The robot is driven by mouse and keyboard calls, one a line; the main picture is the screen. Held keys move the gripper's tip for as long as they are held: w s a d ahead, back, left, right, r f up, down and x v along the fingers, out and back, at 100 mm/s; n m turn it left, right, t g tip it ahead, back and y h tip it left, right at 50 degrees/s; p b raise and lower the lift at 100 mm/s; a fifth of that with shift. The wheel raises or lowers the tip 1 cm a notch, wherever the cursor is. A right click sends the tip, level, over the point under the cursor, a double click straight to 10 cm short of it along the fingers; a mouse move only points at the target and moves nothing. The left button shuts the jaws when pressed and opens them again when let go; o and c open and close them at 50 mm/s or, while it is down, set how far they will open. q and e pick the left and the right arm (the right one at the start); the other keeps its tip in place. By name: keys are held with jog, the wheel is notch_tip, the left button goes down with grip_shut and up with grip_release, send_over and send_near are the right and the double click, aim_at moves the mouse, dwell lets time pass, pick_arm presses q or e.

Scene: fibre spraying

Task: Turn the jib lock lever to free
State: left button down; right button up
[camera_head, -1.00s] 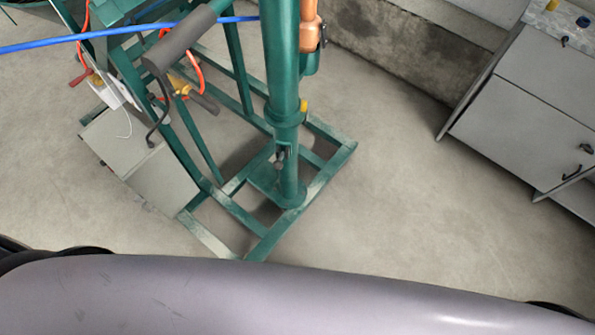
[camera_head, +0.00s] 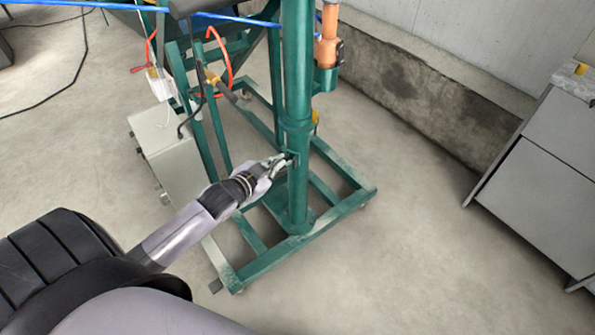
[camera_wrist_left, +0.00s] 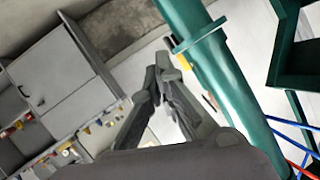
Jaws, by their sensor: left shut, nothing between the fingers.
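The green jib post (camera_head: 297,75) stands upright on its frame, with a collar around it. A small yellow part (camera_head: 315,117) shows at the post's right side near the collar; I cannot tell if it is the lock lever. My left gripper (camera_head: 284,161) is shut and empty, its tips at the post's front left, just below the collar. They hide the small dark fitting there, and contact cannot be judged. In the left wrist view the shut fingers (camera_wrist_left: 166,62) point toward the collar (camera_wrist_left: 199,36), and a yellow strip (camera_wrist_left: 194,62) shows just past them. My right gripper is out of view.
The green base frame (camera_head: 345,208) spreads on the floor around the post. A grey box (camera_head: 168,150), orange hoses and a blue cable (camera_head: 235,19) are at the left. A grey cabinet (camera_head: 540,160) stands at the right. The floor between is clear.

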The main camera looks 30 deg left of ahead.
pick_arm(q)
jog(key=w+a+f, duration=0.1)
jog(key=w+f, duration=0.5)
jog(key=w, duration=0.1)
jog(key=shift+a+f, duration=0.2)
jog(key=shift+f, duration=0.05)
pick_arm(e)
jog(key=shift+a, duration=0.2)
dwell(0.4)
pick_arm(q)
jog(key=shift+s+f, duration=0.25)
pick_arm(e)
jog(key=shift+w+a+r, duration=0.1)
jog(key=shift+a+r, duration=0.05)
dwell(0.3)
